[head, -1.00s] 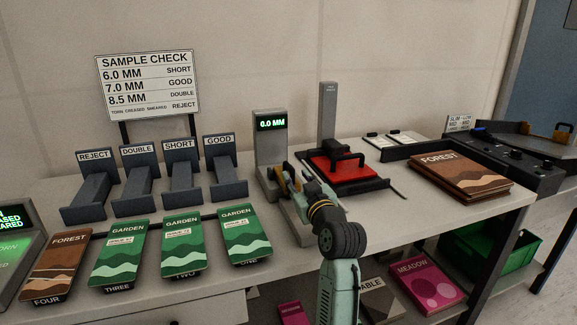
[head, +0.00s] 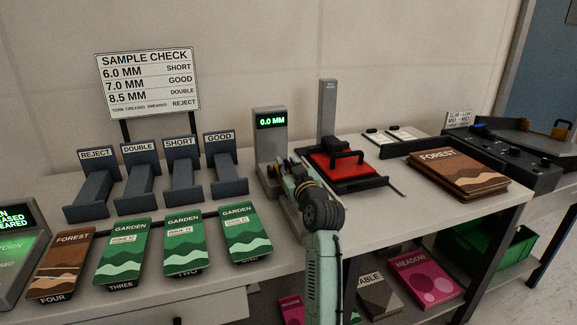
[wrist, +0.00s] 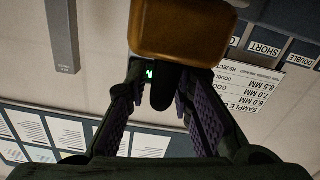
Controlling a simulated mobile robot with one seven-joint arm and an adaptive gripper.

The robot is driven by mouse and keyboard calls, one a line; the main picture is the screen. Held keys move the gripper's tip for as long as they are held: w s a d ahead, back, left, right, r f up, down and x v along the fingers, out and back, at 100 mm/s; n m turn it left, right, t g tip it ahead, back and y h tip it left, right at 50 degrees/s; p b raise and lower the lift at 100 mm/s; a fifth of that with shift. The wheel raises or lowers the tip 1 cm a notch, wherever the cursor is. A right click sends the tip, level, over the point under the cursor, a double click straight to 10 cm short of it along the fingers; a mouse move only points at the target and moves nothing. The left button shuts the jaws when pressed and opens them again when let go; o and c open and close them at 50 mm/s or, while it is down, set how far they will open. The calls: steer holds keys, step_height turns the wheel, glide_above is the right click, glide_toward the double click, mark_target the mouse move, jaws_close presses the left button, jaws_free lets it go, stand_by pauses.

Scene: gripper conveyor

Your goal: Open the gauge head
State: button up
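The gauge (head: 270,142) is a grey upright at the middle of the bench, with a green display (head: 271,121) reading 0.0 MM. My gripper (head: 284,174) is right in front of it and hides much of its lower part. In the wrist view, an orange-brown block (wrist: 182,30) is close to the camera, with a dark rounded piece (wrist: 162,92) below it. My gripper's purple-padded fingers (wrist: 160,108) are apart, one on either side of the dark piece. I cannot tell whether they touch it. Part of the green display (wrist: 150,73) shows behind.
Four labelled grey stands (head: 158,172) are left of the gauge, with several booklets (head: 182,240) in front. A red pad with a black handle (head: 345,165) sits just to the right, by a grey post (head: 327,110). A Forest stack (head: 458,175) lies further right.

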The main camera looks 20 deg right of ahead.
jaws_close()
stand_by(0.4)
